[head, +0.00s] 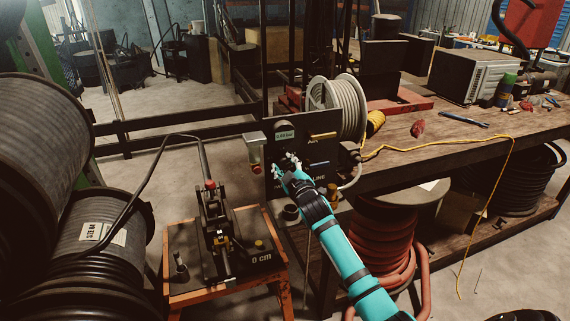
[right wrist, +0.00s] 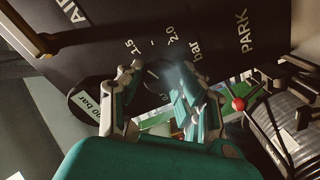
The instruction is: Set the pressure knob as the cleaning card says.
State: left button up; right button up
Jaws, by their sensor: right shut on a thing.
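The dark control panel (head: 318,141) stands at the left end of the workbench. My right gripper (head: 289,163) reaches its front and hides the pressure knob in the head view. In the right wrist view my right gripper (right wrist: 165,85) has its two fingers closed around the dark pressure knob (right wrist: 156,77). Scale marks 1.5 and 2.0 bar are printed beside the knob; its pointer cannot be read clearly. I cannot identify the cleaning card. My left gripper is out of view.
A brass-coloured AIR handle (head: 323,136) projects from the panel's upper right. The hose crimper (head: 215,215) stands on an orange-framed stand at left. Large hose reels (head: 100,245) fill the left side. The wooden workbench (head: 455,135) carries tools and a yellow cord.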

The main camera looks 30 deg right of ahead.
jog(key=m+p, duration=0.1)
jog(key=m, duration=0.3)
jog(key=shift+f+m+p, duration=0.1)
jog(key=shift+m+p, duration=0.25)
jog(key=shift+m, duration=1.15)
jog(key=o, duration=1.2)
jog(key=shift+d, duration=0.1)
jog(key=shift+c, duration=0.2)
jog(key=shift+s, duration=0.1)
jog(key=v, duration=1.2)
